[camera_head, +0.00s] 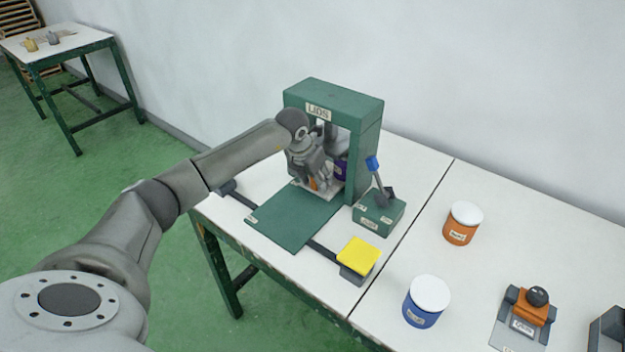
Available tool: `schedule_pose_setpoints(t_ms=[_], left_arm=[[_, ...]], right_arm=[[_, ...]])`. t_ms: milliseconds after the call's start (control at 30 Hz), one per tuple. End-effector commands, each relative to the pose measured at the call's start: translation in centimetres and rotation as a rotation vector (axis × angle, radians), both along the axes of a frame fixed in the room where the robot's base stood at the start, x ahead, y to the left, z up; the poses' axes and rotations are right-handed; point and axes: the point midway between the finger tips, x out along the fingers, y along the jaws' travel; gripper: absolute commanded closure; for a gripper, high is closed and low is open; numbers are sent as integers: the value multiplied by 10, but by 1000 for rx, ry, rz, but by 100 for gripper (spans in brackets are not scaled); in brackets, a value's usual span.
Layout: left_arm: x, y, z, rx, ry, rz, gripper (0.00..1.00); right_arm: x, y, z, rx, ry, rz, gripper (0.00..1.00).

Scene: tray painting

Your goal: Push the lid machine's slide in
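The lid machine (335,97) is a green frame labelled "LIDS" on the white table. A flat green plate (292,222), which looks like its slide, sticks out in front. A dark bar (322,250) crosses near the plate's front and shows on both sides. My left gripper (318,186) reaches into the machine's opening above the plate's inner end. A small orange patch shows by its fingers, and I cannot tell whether they are open, shut or holding something. A dark purple thing (341,168) is partly hidden behind the gripper. My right gripper is not in view.
A green box (378,217) with a blue-tipped lever (373,165) stands right of the machine. A yellow pad (358,253) sits at the bar's right end. Orange (461,225) and blue (426,303) white-lidded cans stand right. An orange-and-grey device (528,314) is at lower right.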

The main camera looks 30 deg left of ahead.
Motion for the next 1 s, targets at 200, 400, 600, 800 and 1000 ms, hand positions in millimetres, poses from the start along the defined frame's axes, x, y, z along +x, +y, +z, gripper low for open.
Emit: schedule_pose_setpoints(t_ms=[200, 400, 600, 800, 1000], left_arm=[[-7, 1, 23, 1, -5, -1, 57], [-38, 4, 27, 3, 0, -2, 57], [-73, 7, 27, 4, 1, -2, 57], [-107, 9, 27, 4, 2, -2, 57], [-126, 10, 28, 1, -1, -1, 57]], right_arm=[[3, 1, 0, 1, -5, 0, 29], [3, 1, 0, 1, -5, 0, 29], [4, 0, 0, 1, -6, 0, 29], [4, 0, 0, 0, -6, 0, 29], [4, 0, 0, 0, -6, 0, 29]])
